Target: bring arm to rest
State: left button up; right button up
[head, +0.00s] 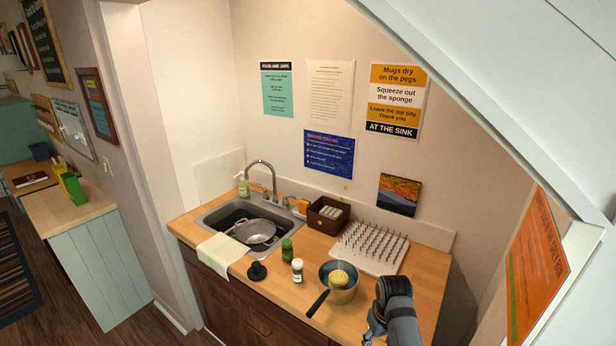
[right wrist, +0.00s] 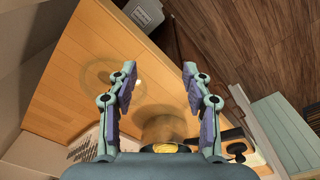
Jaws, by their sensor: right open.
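My right arm reaches in at the bottom right of the head view, over the front edge of the wooden counter (head: 428,285). Its gripper (head: 375,325) is partly hidden there, just right of a steel saucepan (head: 340,293). My left gripper is not in view.
A white peg rack (head: 368,248) stands behind the saucepan. A sloping stair underside and an orange sign (head: 537,265) close off the right.

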jog(key=s+d+r+m+t, duration=0.1)
jog(key=s+d+r+t, duration=0.1)
jog(key=s, duration=0.9)
jog(key=s+d+r+t, duration=0.1)
jog(key=s+d, duration=0.2)
jog(key=s, duration=0.8)
notch_tip(320, 180, down, 36)
jog(key=s+d+g+b, duration=0.2)
jog(key=d+b, duration=0.1)
jog(key=b, duration=0.5)
pick_arm(q)
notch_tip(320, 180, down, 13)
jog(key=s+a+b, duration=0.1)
jog(key=b, duration=0.4)
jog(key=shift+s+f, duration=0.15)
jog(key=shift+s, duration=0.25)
pick_arm(e)
jog(key=s+f+m, duration=0.1)
jog(key=s+f, duration=1.7)
jog(key=f, duration=0.1)
jog(key=shift+d+f+g+h, duration=0.3)
jog(key=shift+d+f+h, duration=0.1)
